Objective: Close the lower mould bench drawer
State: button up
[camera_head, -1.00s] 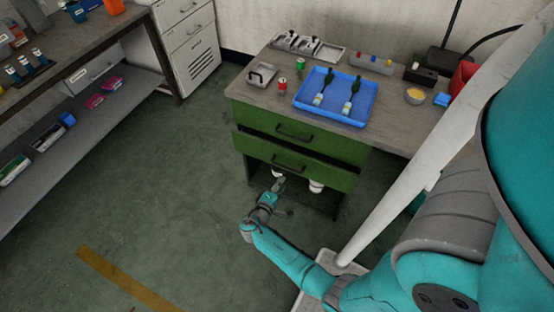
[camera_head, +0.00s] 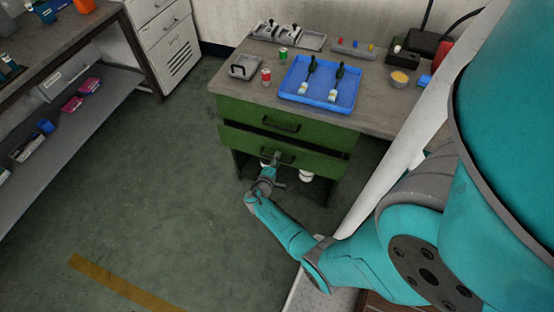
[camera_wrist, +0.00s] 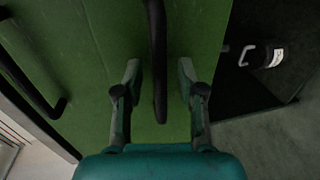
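The lower drawer (camera_head: 315,163) of the green bench has a plain green front and stands out a little, with a dark gap above it. Its dark bar handle (camera_head: 285,155) also shows in the wrist view (camera_wrist: 158,50). My gripper (camera_head: 274,160) is at this handle, in front of the drawer. In the wrist view, my gripper (camera_wrist: 159,80) is open, with one finger on each side of the handle and space between. The fingertips are close to the green front; I cannot tell whether they touch it.
The upper drawer (camera_head: 240,111) looks shut. The benchtop (camera_head: 385,118) holds a blue tray (camera_head: 293,91) with two brushes, cans and small parts. White containers (camera_head: 306,176) stand in the open space below the drawers. The green floor (camera_head: 160,190) at left is clear.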

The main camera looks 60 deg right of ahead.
aim_at(281, 150)
jog(key=shift+d, duration=0.3)
grip_shut()
jog(key=shift+d, duration=0.1)
jog(key=x, duration=0.2)
jog(key=r+x, duration=0.1)
jog(key=x, duration=0.1)
jog(key=shift+d+f, duration=0.1)
jog(key=shift+d, duration=0.1)
grip_release()
jog(key=shift+d, duration=0.1)
